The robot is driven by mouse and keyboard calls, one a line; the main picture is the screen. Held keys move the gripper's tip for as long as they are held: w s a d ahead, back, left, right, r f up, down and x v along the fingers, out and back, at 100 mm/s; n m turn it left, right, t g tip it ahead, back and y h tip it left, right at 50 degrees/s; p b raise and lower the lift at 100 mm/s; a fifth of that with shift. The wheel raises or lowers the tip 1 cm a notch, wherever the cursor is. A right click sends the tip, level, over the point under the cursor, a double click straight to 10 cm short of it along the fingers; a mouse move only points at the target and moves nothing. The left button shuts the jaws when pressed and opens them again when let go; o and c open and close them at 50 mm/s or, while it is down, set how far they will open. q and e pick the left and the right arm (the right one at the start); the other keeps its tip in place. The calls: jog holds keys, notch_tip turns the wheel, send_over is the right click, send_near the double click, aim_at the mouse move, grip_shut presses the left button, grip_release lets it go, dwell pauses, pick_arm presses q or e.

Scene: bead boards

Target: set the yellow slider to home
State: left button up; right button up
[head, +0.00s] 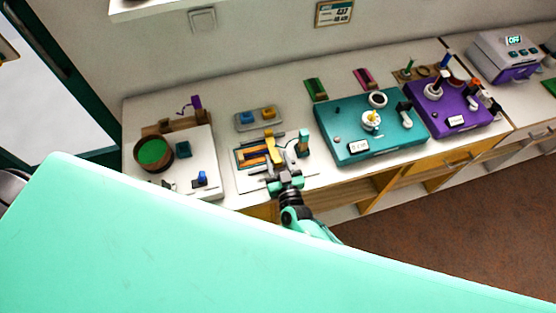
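A white board (242,183) on the counter carries orange-yellow tracks. An upright yellow piece (272,147), which looks like the yellow slider, stands on it. My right gripper (282,167) is over the front of this board, just in front of the yellow piece. Whether its fingers touch the piece, and how far apart they are, is too small to tell. The gripper hides part of the board, and the slider's home mark cannot be made out. My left gripper is not in view.
A grey tray (242,127) with blue and yellow pieces lies behind the board. A teal post (304,141) stands at its right. A white board with a green disc (153,152) is to the left; a teal box (345,120) and a purple box (455,116) are to the right.

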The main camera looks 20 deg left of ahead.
grip_shut()
jog(key=shift+w+d, duration=0.5)
jog(key=shift+d, duration=0.25)
jog(key=shift+w+d, duration=0.5)
jog(key=shift+d, duration=0.25)
jog(key=shift+c, duration=0.9)
grip_release()
jog(key=o, duration=0.4)
jog(key=shift+d, duration=0.1)
jog(key=shift+s, duration=0.1)
jog(key=shift+s+b, duration=0.2)
jog(key=shift+b, duration=0.1)
jog(key=b+v, duration=0.2)
jog(key=v, duration=1.1)
jog(key=shift+d, duration=0.25)
